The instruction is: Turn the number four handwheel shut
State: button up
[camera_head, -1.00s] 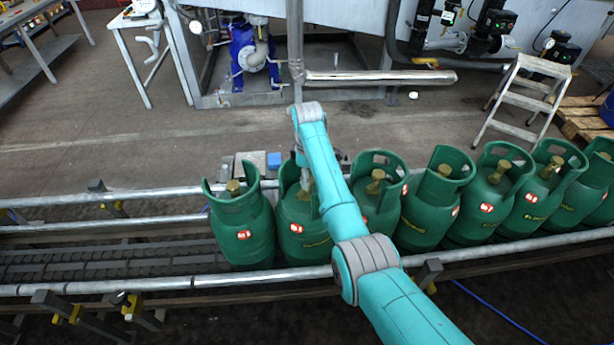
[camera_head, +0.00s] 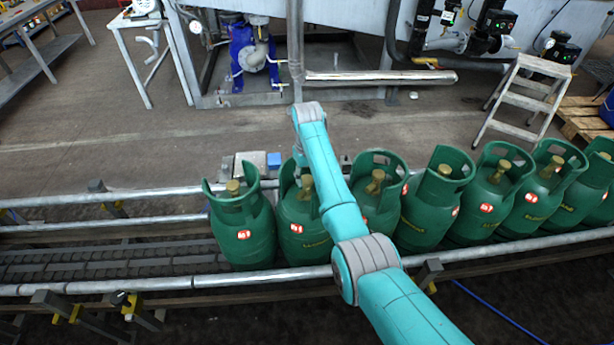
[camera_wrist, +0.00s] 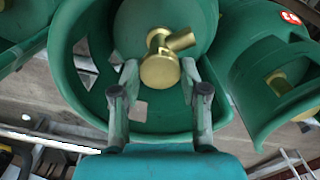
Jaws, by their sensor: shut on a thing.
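A brass handwheel (camera_wrist: 160,73) on a valve sits inside the green collar of a gas cylinder (camera_wrist: 150,118) in the wrist view. My gripper (camera_wrist: 159,68) has one finger on each side of the handwheel and is shut on it. In the head view my arm reaches over the row, with its end at the second cylinder from the left (camera_head: 303,232). A brass valve (camera_head: 305,188) shows there; my fingers are mostly hidden by the arm. The cylinders carry red number labels too small to read for sure.
Several green cylinders stand close together on the conveyor (camera_head: 120,262), to the right of the leftmost cylinder (camera_head: 244,240). Metal guide rails (camera_head: 110,285) run along both sides. A neighbouring cylinder (camera_wrist: 270,75) stands close by my gripper. The conveyor's left part is clear.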

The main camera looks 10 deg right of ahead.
aim_at(307, 179)
jog(key=m, duration=0.5)
jog(key=shift+m, duration=2.5)
jog(key=o, duration=1.1)
jog(key=shift+o, duration=0.2)
notch_tip(307, 179, up, 12)
